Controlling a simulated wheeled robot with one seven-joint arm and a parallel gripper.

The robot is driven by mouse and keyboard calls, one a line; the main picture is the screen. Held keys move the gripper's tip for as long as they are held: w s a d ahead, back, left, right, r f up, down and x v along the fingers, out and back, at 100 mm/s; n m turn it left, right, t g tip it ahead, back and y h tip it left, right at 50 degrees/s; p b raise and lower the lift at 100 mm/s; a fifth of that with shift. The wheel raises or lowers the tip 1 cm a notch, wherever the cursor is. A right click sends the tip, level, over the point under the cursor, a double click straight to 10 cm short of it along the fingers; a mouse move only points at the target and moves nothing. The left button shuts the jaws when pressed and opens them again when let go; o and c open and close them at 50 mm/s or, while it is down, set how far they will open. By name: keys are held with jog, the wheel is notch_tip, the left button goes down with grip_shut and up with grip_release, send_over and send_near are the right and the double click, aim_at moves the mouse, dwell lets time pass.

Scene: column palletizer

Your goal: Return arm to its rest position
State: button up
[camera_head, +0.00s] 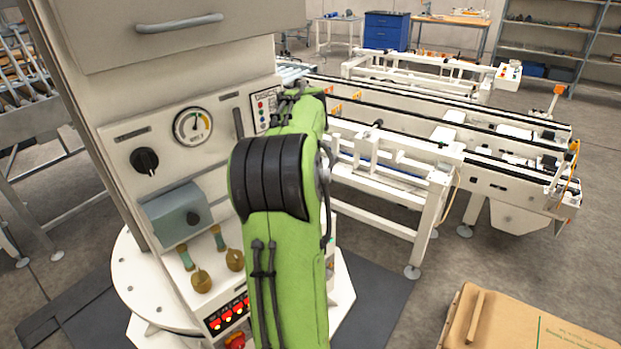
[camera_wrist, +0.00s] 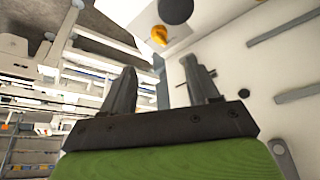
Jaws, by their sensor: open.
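My gripper (camera_wrist: 162,88) shows in the wrist view with its two dark fingers spread apart and nothing between them. In the head view my green arm reaches up the middle of the picture, close in front of the grey column cabinet (camera_head: 165,85). The fingers are mostly hidden there behind the arm. The cabinet's pale face fills the right of the wrist view, and I cannot tell how far the fingertips are from it.
The cabinet carries a round gauge (camera_head: 193,127), a black knob (camera_head: 145,160) and yellow-ended levers (camera_head: 201,281). A white conveyor (camera_head: 440,150) stands to the right. A cardboard box (camera_head: 530,325) is at the lower right. Grey floor between them is clear.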

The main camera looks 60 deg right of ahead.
jog(key=v, duration=0.3)
dwell(0.5)
jog(key=w+a+r+n+t+y, duration=0.1)
jog(key=w+a+n, duration=0.15)
jog(key=a, duration=0.55)
jog(key=w+a+r+n+t, duration=0.1)
jog(key=w+a, duration=0.2)
jog(key=a, duration=0.5)
jog(key=w+a+r+n+t+y, duration=0.1)
jog(key=w+a+r, duration=0.15)
jog(key=a, duration=0.55)
jog(key=s+a+f+n, duration=0.3)
jog(key=s+a, duration=0.2)
jog(key=a, duration=0.4)
jog(key=s+a+f+n+y, duration=0.1)
jog(key=s+a+f+n, duration=0.2)
jog(key=a, duration=0.6)
jog(key=s+p, duration=0.1)
jog(key=s, duration=0.1)
jog(key=shift+s+y, duration=0.3)
jog(key=shift+s, duration=0.1)
